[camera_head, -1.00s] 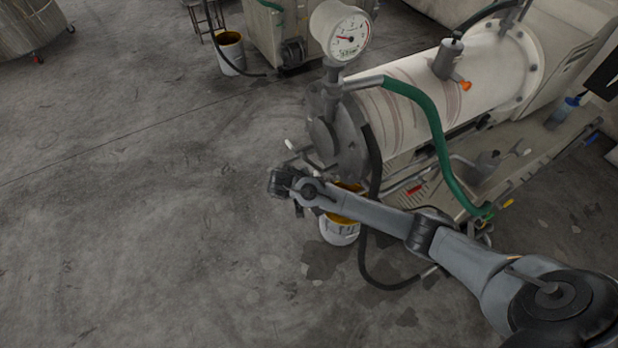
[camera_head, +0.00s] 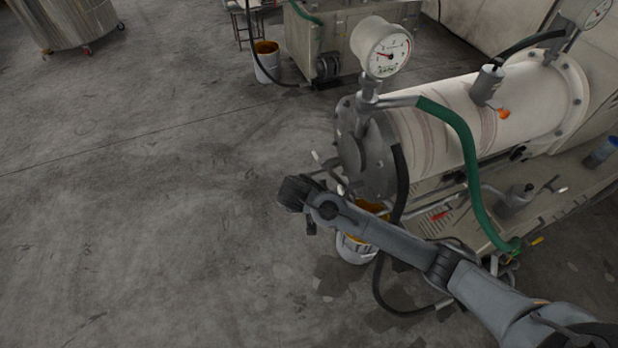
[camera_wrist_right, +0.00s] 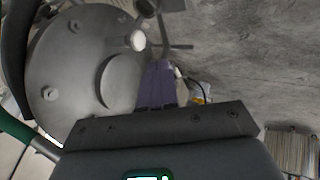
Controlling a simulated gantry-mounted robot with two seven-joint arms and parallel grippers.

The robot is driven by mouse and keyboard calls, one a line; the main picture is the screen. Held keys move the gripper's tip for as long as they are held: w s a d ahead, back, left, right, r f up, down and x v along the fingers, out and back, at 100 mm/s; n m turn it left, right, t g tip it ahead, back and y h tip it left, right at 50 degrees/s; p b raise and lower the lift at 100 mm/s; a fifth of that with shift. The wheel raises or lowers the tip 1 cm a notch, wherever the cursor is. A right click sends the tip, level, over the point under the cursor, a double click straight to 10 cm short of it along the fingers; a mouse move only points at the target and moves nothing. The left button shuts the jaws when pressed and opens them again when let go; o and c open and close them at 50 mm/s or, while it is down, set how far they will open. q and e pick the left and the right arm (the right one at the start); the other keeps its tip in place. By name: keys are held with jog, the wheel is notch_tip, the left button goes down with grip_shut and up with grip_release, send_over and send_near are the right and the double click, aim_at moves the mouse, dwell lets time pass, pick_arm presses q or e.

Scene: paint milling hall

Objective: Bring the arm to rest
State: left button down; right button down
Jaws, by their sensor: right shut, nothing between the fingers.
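My right arm comes in from the lower right in the head view. Its gripper (camera_head: 300,200) is in front of the mill's round end flange (camera_head: 368,152), above the floor. In the right wrist view the two purple-grey fingers (camera_wrist_right: 157,85) lie together, shut and empty. The flange (camera_wrist_right: 75,65) fills the left of that view, with a light-tipped handle (camera_wrist_right: 137,41) near the fingers. A white bucket with yellow-brown paint (camera_head: 357,248) stands below, partly hidden by my forearm. My left gripper is not in view.
The pale mill cylinder (camera_head: 440,115) carries a gauge (camera_head: 385,50), a green hose (camera_head: 468,160) and a black hose (camera_head: 402,180) close to my right arm. Another bucket (camera_head: 267,66) stands at the back. The floor (camera_head: 140,220) on the left is clear.

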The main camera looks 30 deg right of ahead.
jog(key=s+a+f+g+y+p, duration=0.1)
jog(key=s+a+f+g+p, duration=0.25)
jog(key=s+f, duration=0.65)
jog(key=s+a+r+y+p, duration=0.1)
jog(key=s+a+y+p, duration=0.15)
jog(key=s, duration=0.45)
jog(key=s+a+r+y+p, duration=0.1)
jog(key=s+a+p, duration=0.15)
jog(key=s, duration=0.45)
jog(key=s+a+r+n+y+p, duration=0.1)
jog(key=s+r+y+p, duration=0.1)
jog(key=s+r, duration=0.5)
jog(key=w+d+r+n+t, duration=0.1)
jog(key=w+r+n+t, duration=0.2)
jog(key=r, duration=0.5)
jog(key=shift+w+d+r+n+t, duration=0.2)
jog(key=shift+w+r+n+t, duration=0.15)
jog(key=shift+n, duration=0.55)
